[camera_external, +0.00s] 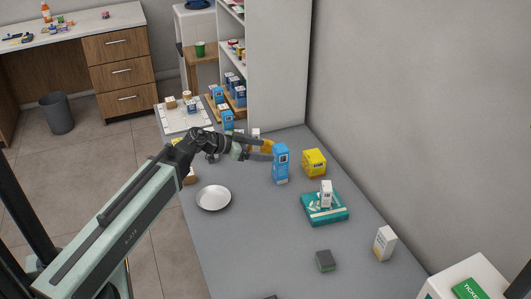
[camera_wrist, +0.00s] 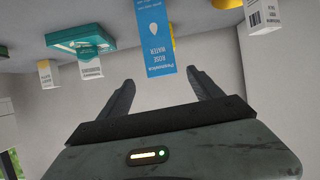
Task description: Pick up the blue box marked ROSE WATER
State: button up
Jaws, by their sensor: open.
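The blue box marked ROSE WATER (camera_external: 281,164) stands upright on the grey counter (camera_external: 245,240) in the external view. In the wrist view the same box (camera_wrist: 155,38) hangs from the top edge, with its label and drop mark facing me. My gripper (camera_external: 264,148) is at the box's left, near its upper part. In the wrist view my gripper (camera_wrist: 160,76) is open and empty, with one finger to each side of the box's near end. I cannot tell whether the box is between the fingertips or just beyond them.
A yellow box (camera_external: 314,163) stands right of the blue box. A teal box (camera_external: 338,213) with a small white box (camera_external: 326,193) on it lies nearer. A white plate (camera_external: 213,198) is on the left. Another white box (camera_external: 385,243) stands near the right wall.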

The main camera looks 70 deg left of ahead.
aim_at(275, 149)
jog(key=shift+a, duration=0.15)
jog(key=x, duration=0.2)
jog(key=b+x, duration=0.1)
jog(key=x, duration=0.2)
jog(key=b+x, duration=0.1)
jog(key=x, duration=0.2)
jog(key=shift+w+r, duration=0.15)
jog(key=shift+r, duration=0.25)
grip_shut()
